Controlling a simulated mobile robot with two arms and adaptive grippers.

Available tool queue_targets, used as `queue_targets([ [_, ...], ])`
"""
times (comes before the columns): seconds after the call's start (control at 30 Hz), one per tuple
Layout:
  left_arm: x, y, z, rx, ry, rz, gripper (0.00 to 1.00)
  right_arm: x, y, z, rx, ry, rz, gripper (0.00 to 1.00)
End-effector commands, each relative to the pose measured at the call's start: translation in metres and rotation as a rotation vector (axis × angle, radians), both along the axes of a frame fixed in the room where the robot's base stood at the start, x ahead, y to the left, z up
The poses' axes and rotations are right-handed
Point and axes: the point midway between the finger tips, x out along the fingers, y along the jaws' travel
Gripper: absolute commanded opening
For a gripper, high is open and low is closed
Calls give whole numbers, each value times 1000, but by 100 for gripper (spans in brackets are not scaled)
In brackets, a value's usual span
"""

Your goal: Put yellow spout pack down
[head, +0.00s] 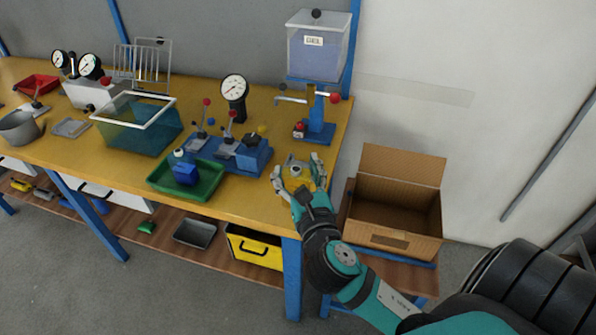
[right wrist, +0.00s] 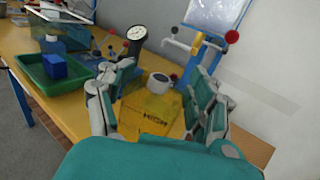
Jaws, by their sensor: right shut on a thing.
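The yellow spout pack (right wrist: 149,110), with a pale round cap and dark lettering, is between the fingers of my right gripper (right wrist: 158,112) in the right wrist view. In the head view the pack (head: 297,176) is at the right end of the yellow table (head: 258,205), partly hidden by my right gripper (head: 298,178), which is shut on it. I cannot tell whether the pack touches the table top. My left gripper is not in view.
A green tray (head: 208,191) with a blue pack (head: 186,173) and a blue fixture (head: 243,157) stand to the left. A blue stand (head: 318,125) with a clear tank is behind. An open cardboard box (head: 395,229) stands right of the table.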

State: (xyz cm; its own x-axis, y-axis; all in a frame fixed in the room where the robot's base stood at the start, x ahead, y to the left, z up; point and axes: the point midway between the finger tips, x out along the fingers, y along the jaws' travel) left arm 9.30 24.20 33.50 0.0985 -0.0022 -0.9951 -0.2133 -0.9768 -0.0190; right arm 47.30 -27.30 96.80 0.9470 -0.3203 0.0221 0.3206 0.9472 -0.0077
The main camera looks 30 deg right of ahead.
Motion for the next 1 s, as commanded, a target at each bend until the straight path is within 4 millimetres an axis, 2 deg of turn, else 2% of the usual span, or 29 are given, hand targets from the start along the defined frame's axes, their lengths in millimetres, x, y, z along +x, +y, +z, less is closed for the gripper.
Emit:
queue_targets([
  [0.03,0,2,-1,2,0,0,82,-1,-11,-1,3,2,-42,18],
  [0.2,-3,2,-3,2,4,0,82,-6,-41,-1,5,13,-151,18],
  [0.33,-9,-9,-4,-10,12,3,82,-10,-57,-3,7,21,-210,18],
  [0.43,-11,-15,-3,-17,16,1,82,-2,-64,-3,6,24,-229,18],
  [0.57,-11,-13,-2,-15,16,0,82,26,-72,-5,6,23,-231,18],
  [0.9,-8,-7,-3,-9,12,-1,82,113,-92,-15,8,24,-230,18],
  [1.0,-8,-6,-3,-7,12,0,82,131,-97,-17,7,24,-230,18],
])
